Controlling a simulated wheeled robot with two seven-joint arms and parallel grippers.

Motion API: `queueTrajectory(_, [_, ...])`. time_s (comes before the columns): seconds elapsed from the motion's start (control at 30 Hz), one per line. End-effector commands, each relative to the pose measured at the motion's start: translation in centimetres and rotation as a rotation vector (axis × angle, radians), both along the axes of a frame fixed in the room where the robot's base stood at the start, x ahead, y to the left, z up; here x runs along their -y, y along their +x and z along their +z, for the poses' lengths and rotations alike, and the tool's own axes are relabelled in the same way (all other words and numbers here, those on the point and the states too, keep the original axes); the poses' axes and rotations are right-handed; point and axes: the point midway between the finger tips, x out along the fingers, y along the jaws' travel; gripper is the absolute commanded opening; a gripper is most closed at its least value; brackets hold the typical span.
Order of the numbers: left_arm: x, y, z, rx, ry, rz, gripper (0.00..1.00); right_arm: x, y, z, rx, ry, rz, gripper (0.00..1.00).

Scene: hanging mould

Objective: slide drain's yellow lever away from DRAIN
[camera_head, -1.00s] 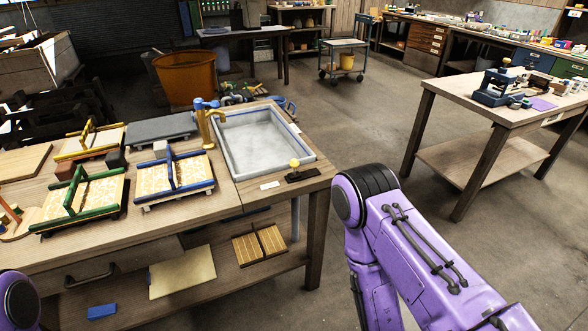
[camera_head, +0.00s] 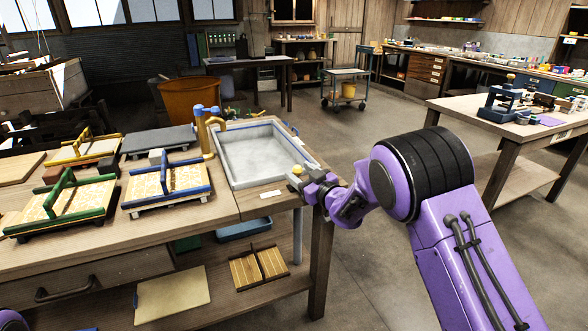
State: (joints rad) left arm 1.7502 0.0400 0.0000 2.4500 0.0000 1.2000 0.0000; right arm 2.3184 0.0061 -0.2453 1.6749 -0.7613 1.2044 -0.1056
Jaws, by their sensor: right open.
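The drain's yellow lever knob (camera_head: 297,170) shows at the front right corner of the grey basin (camera_head: 221,166). My right gripper (camera_head: 306,178) is right at the knob, coming from the right. It is open; whether its fingers touch the knob or stand on both sides of it cannot be told. The lever's dark base is mostly hidden behind the gripper. A small white label (camera_head: 270,194) lies on the table left of the lever. My left gripper is not in view; only a bit of my left arm shows at the bottom left corner.
A brass tap (camera_head: 204,135) with blue handles stands at the basin's left edge. Moulds with blue (camera_head: 167,178) and green (camera_head: 65,200) frames lie on the wooden table to the left. A blue tub (camera_head: 243,229) and slatted boards (camera_head: 258,268) are on the shelf below.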

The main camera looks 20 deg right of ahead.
Motion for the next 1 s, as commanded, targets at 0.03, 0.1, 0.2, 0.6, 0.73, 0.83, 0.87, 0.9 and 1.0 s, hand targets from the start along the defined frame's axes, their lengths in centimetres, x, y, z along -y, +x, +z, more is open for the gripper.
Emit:
queueTrajectory(0.03, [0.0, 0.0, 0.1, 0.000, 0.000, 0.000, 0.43, -0.2, 1.0, 0.0, 0.000, 0.000, 0.001, 0.58])
queueTrajectory(0.1, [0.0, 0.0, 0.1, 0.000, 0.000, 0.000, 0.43, -0.4, 2.2, -0.1, 0.000, 0.001, 0.000, 0.58])
queueTrajectory(0.2, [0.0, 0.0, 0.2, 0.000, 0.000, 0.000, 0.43, -0.7, 3.3, -0.1, -0.001, 0.002, 0.000, 0.58])
queueTrajectory(0.6, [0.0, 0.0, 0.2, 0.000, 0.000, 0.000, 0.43, -0.7, 3.8, -0.1, -0.002, 0.003, -0.001, 0.32])
queueTrajectory(0.73, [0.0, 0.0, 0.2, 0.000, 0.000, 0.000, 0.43, -0.7, 3.8, -0.1, -0.002, 0.003, -0.001, 0.00])
queueTrajectory(0.83, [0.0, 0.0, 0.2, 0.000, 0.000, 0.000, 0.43, -0.7, 3.7, -0.1, -0.002, 0.003, -0.001, 0.00])
queueTrajectory(0.87, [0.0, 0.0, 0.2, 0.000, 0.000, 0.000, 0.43, -0.7, 3.8, -0.1, -0.002, 0.003, -0.001, 0.00])
queueTrajectory(0.9, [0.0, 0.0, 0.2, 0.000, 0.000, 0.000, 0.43, -0.6, 3.7, -0.1, -0.002, 0.003, -0.002, 0.00])
queueTrajectory(1.0, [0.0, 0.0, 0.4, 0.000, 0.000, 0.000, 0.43, 0.8, 3.8, -0.1, -0.002, 0.004, -0.005, 0.00])
